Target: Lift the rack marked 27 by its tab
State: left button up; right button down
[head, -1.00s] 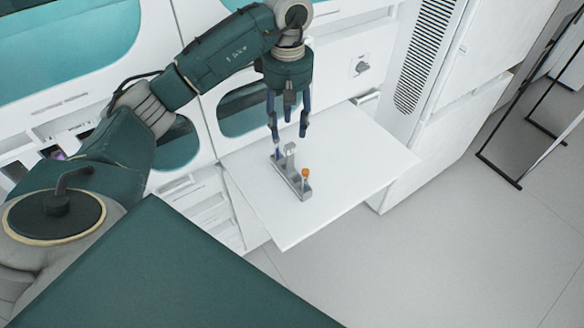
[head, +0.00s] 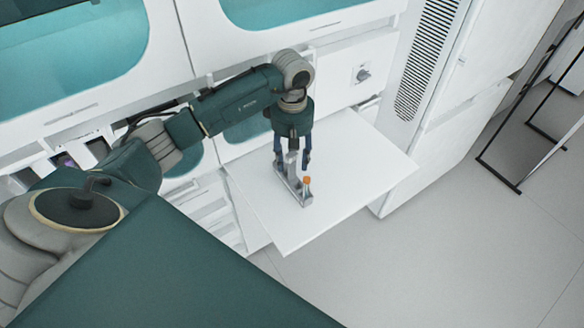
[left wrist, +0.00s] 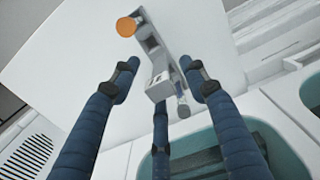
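A small grey rack (head: 300,195) stands on the white shelf, with an upright tab (head: 292,158) at its far part. An orange-capped tube (head: 307,182) stands at its near end. In the left wrist view the rack (left wrist: 153,42), its tab (left wrist: 158,90), the orange cap (left wrist: 127,27) and a clear tube (left wrist: 183,108) show; no number is readable. My left gripper (head: 292,162) points down over the rack, its fingers spread on both sides of the tab. In the left wrist view the fingers (left wrist: 157,82) are apart, with gaps beside the tab. My right gripper is out of view.
The white shelf (head: 360,170) is bare around the rack. White cabinets with teal windows (head: 285,12) rise behind it. A vented white unit (head: 425,60) stands at the right. A dark-framed stand (head: 500,180) is farther right on the floor.

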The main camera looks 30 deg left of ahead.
pick_arm(q)
grip_shut()
jog(key=shift+r, duration=0.2)
